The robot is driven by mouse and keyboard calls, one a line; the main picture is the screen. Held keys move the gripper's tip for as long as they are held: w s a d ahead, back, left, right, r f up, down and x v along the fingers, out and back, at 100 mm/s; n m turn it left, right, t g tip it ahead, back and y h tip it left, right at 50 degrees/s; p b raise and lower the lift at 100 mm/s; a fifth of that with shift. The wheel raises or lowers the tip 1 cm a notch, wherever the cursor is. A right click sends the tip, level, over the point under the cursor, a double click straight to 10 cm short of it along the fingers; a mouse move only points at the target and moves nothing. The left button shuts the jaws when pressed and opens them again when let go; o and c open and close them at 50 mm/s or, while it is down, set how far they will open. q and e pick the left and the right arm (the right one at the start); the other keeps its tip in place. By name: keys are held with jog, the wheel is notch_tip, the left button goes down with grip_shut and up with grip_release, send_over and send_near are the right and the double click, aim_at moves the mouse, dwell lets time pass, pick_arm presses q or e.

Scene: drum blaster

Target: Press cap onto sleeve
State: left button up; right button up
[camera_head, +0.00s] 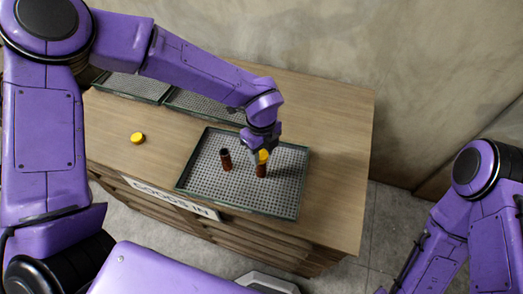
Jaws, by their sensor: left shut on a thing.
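My left gripper (262,153) reaches down over the grey tray and is shut on a yellow cap (263,158). The cap is at the top of an upright brown sleeve (261,172); I cannot tell whether it is fully seated. The fingers partly hide the cap. A second brown sleeve (226,161) stands in the tray to the left, with a dark open top. Another yellow cap (137,138) lies on the wooden table at the left. My right arm is at the right edge, and its gripper is not in view.
The tray (285,205) has a perforated floor and a low dark rim, on the wooden table (335,130). Two more trays lie along the back left; one is this tray (135,85). A "GOODS IN" sign (170,198) is on the front. The table's right side is clear.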

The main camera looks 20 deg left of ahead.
pick_arm(q)
jog(key=shift+f+b, duration=0.75)
dwell(1.3)
jog(key=o, duration=1.6)
jog(key=shift+c, duration=0.2)
jog(key=shift+r, duration=0.15)
jog(key=shift+r+p, duration=2)
jog(key=shift+r, duration=0.45)
jog(key=shift+f, duration=0.1)
